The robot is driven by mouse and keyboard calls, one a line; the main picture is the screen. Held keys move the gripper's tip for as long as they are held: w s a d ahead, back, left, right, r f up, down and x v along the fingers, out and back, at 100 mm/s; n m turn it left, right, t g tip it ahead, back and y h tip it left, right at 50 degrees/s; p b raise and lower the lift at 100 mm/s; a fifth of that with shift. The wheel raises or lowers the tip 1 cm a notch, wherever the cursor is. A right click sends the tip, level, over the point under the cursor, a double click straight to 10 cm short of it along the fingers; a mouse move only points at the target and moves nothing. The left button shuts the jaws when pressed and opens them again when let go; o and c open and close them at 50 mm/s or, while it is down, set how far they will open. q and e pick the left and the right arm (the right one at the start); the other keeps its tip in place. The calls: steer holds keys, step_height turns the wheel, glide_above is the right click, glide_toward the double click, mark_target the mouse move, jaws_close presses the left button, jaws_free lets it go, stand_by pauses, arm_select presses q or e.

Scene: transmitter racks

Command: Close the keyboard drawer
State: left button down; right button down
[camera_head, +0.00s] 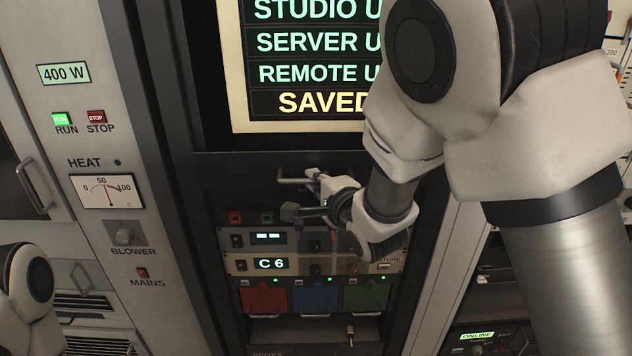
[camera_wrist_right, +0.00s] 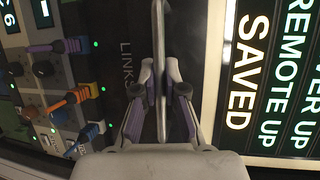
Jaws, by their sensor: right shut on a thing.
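My right gripper (camera_head: 310,198) is in front of the middle rack, just below the screen. In the right wrist view its fingers (camera_wrist_right: 161,85) are closed on a thin grey bar (camera_wrist_right: 160,45), which looks like a drawer handle. A dark panel (camera_wrist_right: 120,75) marked LINKS lies beside the bar. I take this bar to be the keyboard drawer's handle; no keys show, and how far the drawer stands out cannot be told. My left gripper is out of the head view; only a part of my left arm shows at the lower left.
The screen (camera_head: 262,124) reading SAVED is above the gripper. Rack units (camera_head: 237,265) with displays and colored modules (camera_head: 315,298) sit below it. Patch plugs (camera_wrist_right: 75,95) with colored cables stick out near the fingers. A cabinet (camera_head: 165,190) with a meter and switches stands left.

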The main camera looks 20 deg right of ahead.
steer(key=w, duration=0.2)
steer(key=w+d, duration=0.1)
steer(key=shift+w+d, duration=0.1)
steer(key=shift+w, duration=0.3)
steer(key=shift+s+r, duration=0.1)
steer(key=c, duration=1.3)
jaws_free()
steer(key=shift+o, duration=0.4)
steer(key=v, duration=1.1)
steer(key=shift+s, duration=0.4)
